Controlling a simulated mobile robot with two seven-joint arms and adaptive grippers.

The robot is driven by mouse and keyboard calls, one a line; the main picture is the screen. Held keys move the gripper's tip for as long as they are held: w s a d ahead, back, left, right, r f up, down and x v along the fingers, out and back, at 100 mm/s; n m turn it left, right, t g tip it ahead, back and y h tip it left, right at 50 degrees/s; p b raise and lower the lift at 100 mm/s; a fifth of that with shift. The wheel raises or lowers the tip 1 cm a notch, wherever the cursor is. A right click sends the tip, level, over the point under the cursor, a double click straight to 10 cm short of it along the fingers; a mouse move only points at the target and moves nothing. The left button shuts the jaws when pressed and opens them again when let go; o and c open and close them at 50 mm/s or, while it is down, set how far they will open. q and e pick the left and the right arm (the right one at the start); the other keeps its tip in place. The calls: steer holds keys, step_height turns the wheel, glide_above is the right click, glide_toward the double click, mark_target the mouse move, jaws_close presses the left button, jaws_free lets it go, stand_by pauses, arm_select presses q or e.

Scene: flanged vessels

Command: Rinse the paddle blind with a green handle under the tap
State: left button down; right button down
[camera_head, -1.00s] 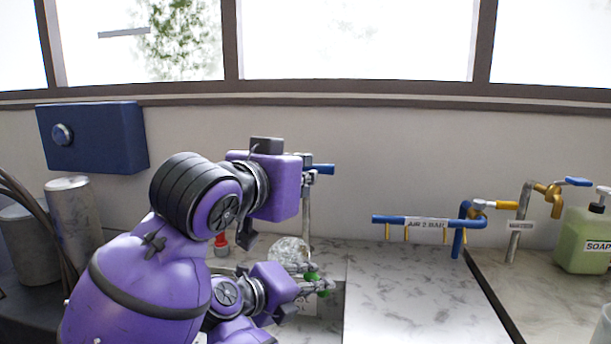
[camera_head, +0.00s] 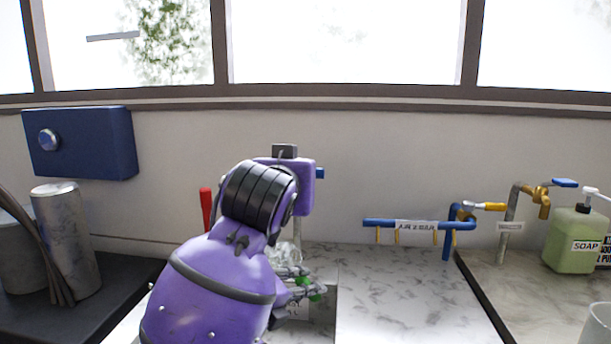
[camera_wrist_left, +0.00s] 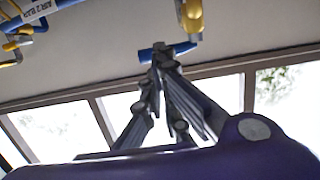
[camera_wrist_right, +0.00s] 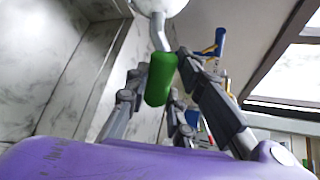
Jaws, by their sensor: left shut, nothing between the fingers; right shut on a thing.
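The paddle blind's green handle (camera_wrist_right: 160,80) is between my right gripper's fingers (camera_wrist_right: 160,75) in the right wrist view. Its pale shaft leads up to a white disc (camera_wrist_right: 160,5), cut off by the frame. In the head view, the right gripper (camera_head: 308,289) is low beside the tap's pipe (camera_head: 297,230), with bits of green handle showing. A shiny, clear patch (camera_head: 288,254), perhaps water, shows above it. My left gripper (camera_wrist_left: 162,52) is shut and empty, its tips at the tap's blue lever (camera_wrist_left: 150,53) below a brass valve (camera_wrist_left: 191,18). My arm hides it in the head view.
A blue pipe rack (camera_head: 385,223) and a brass tap (camera_head: 541,196) stand to the right, with a green soap bottle (camera_head: 572,240). Grey cylinders (camera_head: 66,240) stand at left. A red upright thing (camera_head: 206,210) is behind my arm. The middle-right counter (camera_head: 400,290) is clear.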

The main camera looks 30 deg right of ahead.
arm_select(q)
steer(key=x, duration=0.6)
steer(key=shift+w+d, duration=0.3)
arm_select(e)
steer(key=shift+r, duration=0.15)
arm_select(q)
steer(key=shift+w+d, duration=0.25)
steer(key=shift+d, duration=0.1)
arm_select(e)
steer(key=shift+s+r, duration=0.1)
steer(key=shift+s, duration=0.05)
arm_select(q)
steer(key=v, duration=1.4)
steer(key=shift+s+d, duration=0.15)
steer(key=shift+d, duration=0.15)
arm_select(e)
steer(key=shift+a, duration=0.1)
